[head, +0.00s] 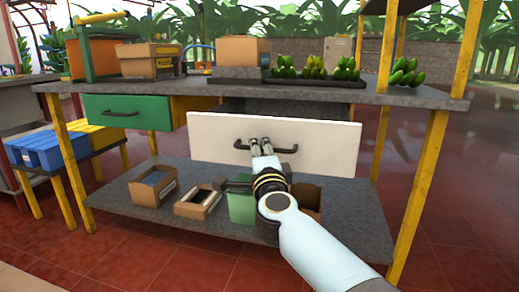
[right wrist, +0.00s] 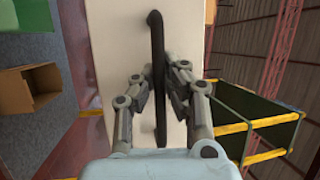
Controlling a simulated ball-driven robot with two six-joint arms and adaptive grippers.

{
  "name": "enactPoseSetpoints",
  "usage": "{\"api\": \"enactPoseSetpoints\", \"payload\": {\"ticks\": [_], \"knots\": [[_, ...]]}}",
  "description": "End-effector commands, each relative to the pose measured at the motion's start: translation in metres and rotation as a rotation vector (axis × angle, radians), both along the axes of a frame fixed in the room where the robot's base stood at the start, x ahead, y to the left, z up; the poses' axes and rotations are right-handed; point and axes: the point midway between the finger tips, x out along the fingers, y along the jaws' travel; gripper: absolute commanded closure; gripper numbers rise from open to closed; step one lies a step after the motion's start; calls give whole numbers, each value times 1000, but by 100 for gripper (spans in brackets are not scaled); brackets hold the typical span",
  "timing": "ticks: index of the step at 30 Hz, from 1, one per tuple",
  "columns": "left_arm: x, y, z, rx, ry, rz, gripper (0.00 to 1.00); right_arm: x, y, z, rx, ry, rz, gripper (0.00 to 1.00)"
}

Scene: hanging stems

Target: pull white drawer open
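The white drawer (head: 215,132) hangs under the workbench top, its front standing forward of the bench edge with a dark gap showing above it. Its front also fills the middle of the right wrist view (right wrist: 110,30). A black bar handle (head: 287,150) runs across the front, and it shows upright in the right wrist view (right wrist: 156,40). My right gripper (head: 261,146) is at the handle's middle. In the right wrist view its fingers (right wrist: 159,75) lie close on both sides of the bar, closed around it. My left gripper is not in view.
A green drawer (head: 122,112) sits to the left under the same bench top (head: 400,95). Cardboard boxes (head: 153,186) and a green bin (head: 241,207) stand on the lower shelf (head: 340,215). Yellow legs (head: 422,195) flank the bench. Produce and crates sit on top.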

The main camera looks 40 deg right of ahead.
Motion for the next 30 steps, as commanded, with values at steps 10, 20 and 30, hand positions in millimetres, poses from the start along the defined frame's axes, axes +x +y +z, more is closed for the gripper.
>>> {"api": "enactPoseSetpoints", "payload": {"ticks": [10,20,30], "knots": [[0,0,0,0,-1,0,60,0,0,-2,0,4,-1,100],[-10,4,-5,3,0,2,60,-20,23,-2,3,6,1,100],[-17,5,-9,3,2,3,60,-28,32,-3,-1,7,0,100]]}}
